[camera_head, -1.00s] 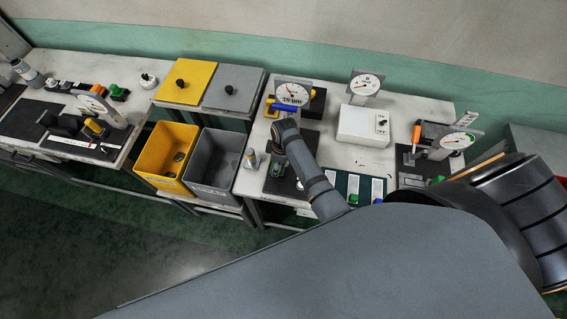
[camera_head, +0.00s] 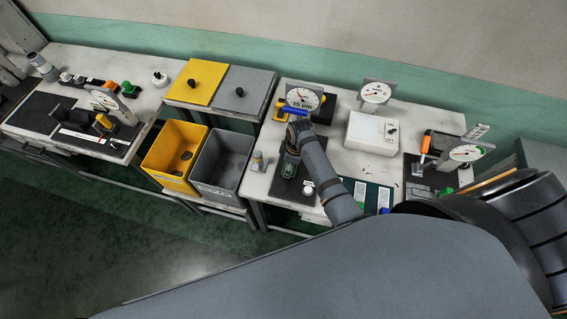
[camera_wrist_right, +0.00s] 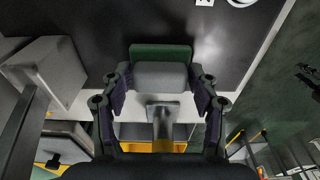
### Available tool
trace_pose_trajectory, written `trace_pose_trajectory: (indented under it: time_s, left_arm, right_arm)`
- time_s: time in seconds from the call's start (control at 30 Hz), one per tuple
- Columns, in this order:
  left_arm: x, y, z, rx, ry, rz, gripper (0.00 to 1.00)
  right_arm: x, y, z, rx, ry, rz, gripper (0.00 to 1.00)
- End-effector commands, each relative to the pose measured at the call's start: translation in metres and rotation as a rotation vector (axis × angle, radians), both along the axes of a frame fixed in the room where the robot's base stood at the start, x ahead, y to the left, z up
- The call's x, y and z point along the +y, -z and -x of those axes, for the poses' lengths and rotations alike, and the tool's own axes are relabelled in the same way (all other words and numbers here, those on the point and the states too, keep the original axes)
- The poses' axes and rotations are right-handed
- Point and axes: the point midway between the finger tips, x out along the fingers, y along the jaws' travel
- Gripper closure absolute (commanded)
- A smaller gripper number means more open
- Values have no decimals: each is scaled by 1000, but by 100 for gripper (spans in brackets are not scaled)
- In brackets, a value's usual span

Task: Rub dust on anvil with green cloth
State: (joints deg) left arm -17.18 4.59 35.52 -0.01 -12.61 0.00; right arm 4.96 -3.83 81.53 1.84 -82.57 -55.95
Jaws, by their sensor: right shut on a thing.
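My right arm reaches over the middle table in the head view, with its gripper (camera_head: 290,160) pointing down over a dark mat. In the right wrist view the gripper (camera_wrist_right: 160,88) is shut on a grey block with a green cloth-like pad (camera_wrist_right: 162,54) on its far face. A dial gauge (camera_head: 302,97) with a blue bar stands behind the gripper. A small grey plate on a post (camera_wrist_right: 163,112) lies just below the held block in the wrist view; whether it is the anvil I cannot tell. Dust is not discernible. My left gripper is out of view.
A yellow bin (camera_head: 171,153) and a grey bin (camera_head: 216,160) are left of the table. Another gauge (camera_head: 466,154) stands at the right.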

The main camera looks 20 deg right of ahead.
Motion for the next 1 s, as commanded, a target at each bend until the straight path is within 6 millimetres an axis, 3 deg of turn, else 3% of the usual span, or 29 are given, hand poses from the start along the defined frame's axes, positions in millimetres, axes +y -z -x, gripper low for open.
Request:
trace_pose_trajectory:
  time_s: [0.27, 0.53, 0.87, 1.0]
  left_arm:
    - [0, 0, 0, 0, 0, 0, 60]
    - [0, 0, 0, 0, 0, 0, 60]
    - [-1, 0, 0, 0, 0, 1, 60]
    - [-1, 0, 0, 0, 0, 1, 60]
  right_arm:
    - [-7, 0, 3, -1, 0, 2, 65]
    - [-28, 2, 18, -1, 0, 4, 65]
    - [-29, 1, 19, -1, 0, 1, 65]
    - [-29, -12, 19, -3, 0, 1, 65]
